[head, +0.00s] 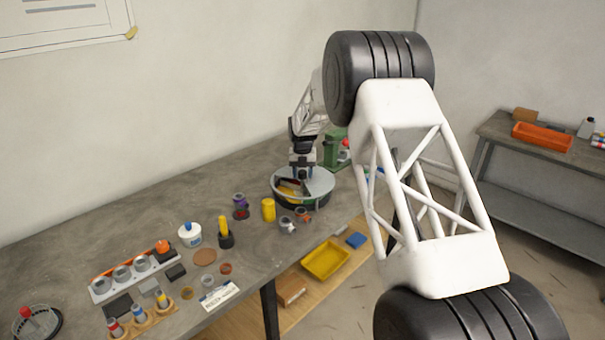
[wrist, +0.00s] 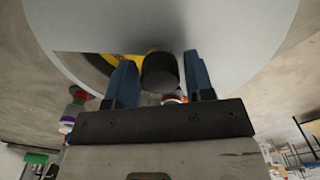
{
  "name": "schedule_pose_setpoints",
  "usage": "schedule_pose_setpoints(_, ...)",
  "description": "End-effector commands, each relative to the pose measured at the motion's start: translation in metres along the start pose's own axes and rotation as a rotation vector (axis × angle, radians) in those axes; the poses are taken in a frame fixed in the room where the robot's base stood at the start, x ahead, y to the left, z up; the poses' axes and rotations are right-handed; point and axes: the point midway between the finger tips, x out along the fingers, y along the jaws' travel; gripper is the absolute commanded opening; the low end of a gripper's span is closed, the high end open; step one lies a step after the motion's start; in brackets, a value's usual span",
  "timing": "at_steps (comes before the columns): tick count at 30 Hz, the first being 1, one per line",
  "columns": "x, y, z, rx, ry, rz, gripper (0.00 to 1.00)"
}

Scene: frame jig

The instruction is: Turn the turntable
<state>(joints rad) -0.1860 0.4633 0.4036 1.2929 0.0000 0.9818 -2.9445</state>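The turntable (head: 318,183) is a round drum with a pale grey top at the table's far end. Its pale disc fills the upper wrist view (wrist: 240,45), with a dark wedge-shaped opening showing something yellow inside. My gripper (head: 297,177) is at the turntable's top, pointing down. In the wrist view, the blue fingers of my gripper (wrist: 161,82) are spread apart. A dark cylindrical piece (wrist: 159,72) with yellow behind it shows between them. I cannot tell whether it is part of the turntable or whether a finger touches it.
A yellow cylinder (head: 268,210), a purple-topped item (head: 240,202) and small grey fittings (head: 287,225) stand left of or in front of the turntable. A green device (head: 336,148) stands close behind it. A yellow tray (head: 326,260) lies on the lower shelf.

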Motion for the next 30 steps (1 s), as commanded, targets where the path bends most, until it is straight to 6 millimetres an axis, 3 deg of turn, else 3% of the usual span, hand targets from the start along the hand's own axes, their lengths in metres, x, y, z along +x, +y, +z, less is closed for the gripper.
schedule_pose_setpoints(3,0.000,0.000,0.000,0.000,0.000,0.000,0.63)
schedule_pose_setpoints(16,-0.006,0.000,0.000,0.000,-0.001,0.000,0.63)
schedule_pose_setpoints(30,-0.059,0.000,0.000,0.000,0.000,0.000,0.63)
